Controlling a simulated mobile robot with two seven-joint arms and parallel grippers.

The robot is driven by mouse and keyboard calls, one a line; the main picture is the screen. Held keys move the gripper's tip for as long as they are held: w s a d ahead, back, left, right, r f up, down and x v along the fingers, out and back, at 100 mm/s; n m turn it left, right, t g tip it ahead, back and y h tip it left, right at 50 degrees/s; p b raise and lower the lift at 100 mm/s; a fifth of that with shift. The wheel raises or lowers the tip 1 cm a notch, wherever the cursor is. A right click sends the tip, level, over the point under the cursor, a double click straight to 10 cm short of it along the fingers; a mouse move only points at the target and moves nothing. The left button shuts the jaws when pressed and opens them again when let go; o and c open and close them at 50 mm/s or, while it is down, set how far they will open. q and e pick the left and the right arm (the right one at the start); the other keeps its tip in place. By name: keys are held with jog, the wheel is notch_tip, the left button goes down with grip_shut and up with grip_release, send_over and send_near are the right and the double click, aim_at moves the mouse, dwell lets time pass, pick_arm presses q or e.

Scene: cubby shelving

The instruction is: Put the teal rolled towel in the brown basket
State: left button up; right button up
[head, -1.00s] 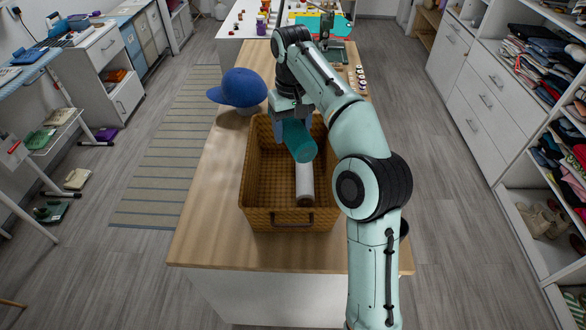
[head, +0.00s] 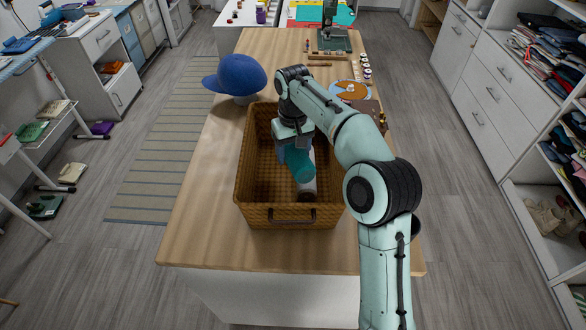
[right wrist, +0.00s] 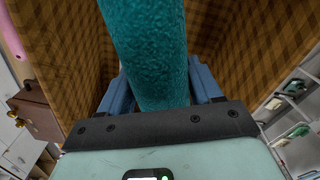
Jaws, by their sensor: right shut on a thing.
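The teal rolled towel (head: 300,164) is held in my right gripper (head: 291,146), inside the upper part of the brown basket (head: 249,190). In the right wrist view the towel (right wrist: 147,45) runs between the two blue fingers, with the woven basket wall (right wrist: 235,50) around it. The basket stands on the wooden table. A white roll (head: 308,186) lies inside the basket, partly hidden behind the teal towel. Whether the towel touches the white roll or the basket floor cannot be told. My left gripper does not show.
A blue cap (head: 238,76) sits on a stand just behind and left of the basket. A round orange-brown item on a blue plate (head: 350,90) and small bottles lie at the table's back right. The table (head: 205,215) left of the basket is clear.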

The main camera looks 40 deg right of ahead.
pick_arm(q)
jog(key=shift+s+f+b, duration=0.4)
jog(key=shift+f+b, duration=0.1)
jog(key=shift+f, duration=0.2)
pick_arm(e)
jog(key=shift+f, duration=2.45)
jog(key=shift+f, duration=0.6)
jog(key=o, duration=1.1)
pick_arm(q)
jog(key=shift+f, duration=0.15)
pick_arm(e)
jog(key=shift+r, duration=0.15)
notch_tip(320, 180, up, 13)
jog(key=p, duration=0.3)
jog(key=shift+w+f, duration=0.1)
jog(key=shift+f, duration=0.1)
jog(key=shift+r, duration=0.15)
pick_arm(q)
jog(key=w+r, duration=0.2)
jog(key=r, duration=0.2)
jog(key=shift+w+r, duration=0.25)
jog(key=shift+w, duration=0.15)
